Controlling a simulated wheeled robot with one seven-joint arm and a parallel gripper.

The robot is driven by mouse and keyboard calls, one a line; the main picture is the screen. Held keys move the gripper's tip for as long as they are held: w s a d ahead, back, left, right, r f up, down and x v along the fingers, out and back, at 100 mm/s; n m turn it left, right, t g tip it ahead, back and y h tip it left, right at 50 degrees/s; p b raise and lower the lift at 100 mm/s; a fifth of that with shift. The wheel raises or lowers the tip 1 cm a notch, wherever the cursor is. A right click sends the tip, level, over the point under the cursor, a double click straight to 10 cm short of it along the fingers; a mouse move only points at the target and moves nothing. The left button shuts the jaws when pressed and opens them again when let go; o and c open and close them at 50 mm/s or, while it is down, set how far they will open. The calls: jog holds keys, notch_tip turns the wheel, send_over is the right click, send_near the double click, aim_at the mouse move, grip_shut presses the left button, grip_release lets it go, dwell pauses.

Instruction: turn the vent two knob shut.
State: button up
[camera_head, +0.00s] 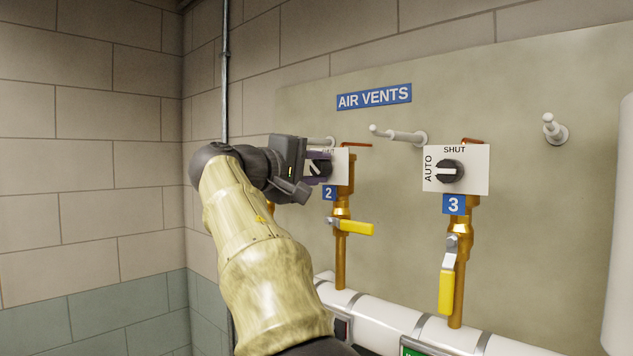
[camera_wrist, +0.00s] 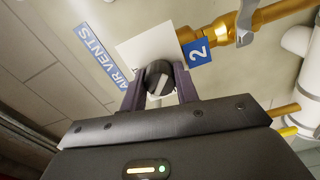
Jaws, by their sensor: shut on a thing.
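The vent two knob (camera_wrist: 158,77) is a round dark knob with a pale pointer bar, on a white plate (camera_wrist: 140,48) beside the blue "2" label (camera_wrist: 198,52). In the wrist view the bar runs diagonally. The plate's lettering is not readable there, so I cannot tell which mark the bar faces. My gripper (camera_wrist: 159,88) is shut on this knob, one finger on each side. In the head view my gripper (camera_head: 316,167) reaches it from the left and hides part of the plate (camera_head: 340,165). Only part of the word at its top shows.
The vent three plate (camera_head: 478,170) stands to the right, its knob (camera_head: 449,171) bar horizontal, with AUTO at left and SHUT above. Pale pegs (camera_head: 397,134) stick out above. Yellow levers (camera_head: 357,228) (camera_head: 446,290) and a white pipe (camera_head: 380,318) lie below.

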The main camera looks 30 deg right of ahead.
jog(key=m+b, duration=0.1)
jog(key=m, duration=0.1)
jog(key=m+b, duration=0.1)
jog(key=m, duration=0.1)
jog(key=shift+f+m, duration=0.2)
jog(key=shift+m, duration=0.2)
jog(key=shift+m+b, duration=0.75)
jog(key=shift+m, duration=1.45)
jog(key=o, duration=1)
jog(key=shift+r, duration=0.1)
jog(key=shift+c, duration=0.2)
jog(key=shift+a, duration=0.15)
jog(key=b+v, duration=0.1)
jog(key=v, duration=1.6)
